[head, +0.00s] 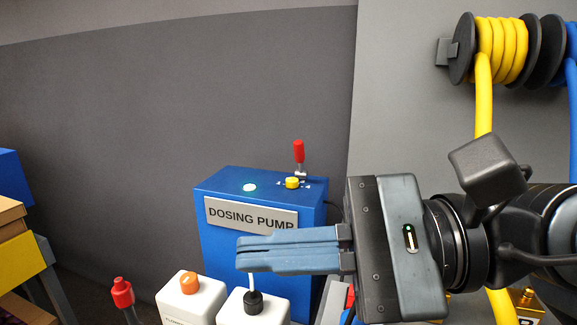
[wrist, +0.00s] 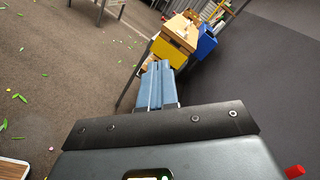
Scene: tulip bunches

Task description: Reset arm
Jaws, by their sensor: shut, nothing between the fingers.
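My gripper (head: 240,254) reaches in from the right in the head view, in front of the blue dosing pump (head: 222,258). Its blue fingers are shut with nothing between them, and they cover the lower part of the pump's label. The wrist view also shows the closed gripper fingers (wrist: 158,68), with floor and a table beyond them. My arm comes in from the right edge of the head view.
White containers with an orange cap (head: 189,283) and a black cap (head: 253,300) stand below the fingers. The pump has a red-handled lever (head: 299,152). Yellow hose (head: 484,100) hangs at right. Green bits (wrist: 18,97) litter the floor.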

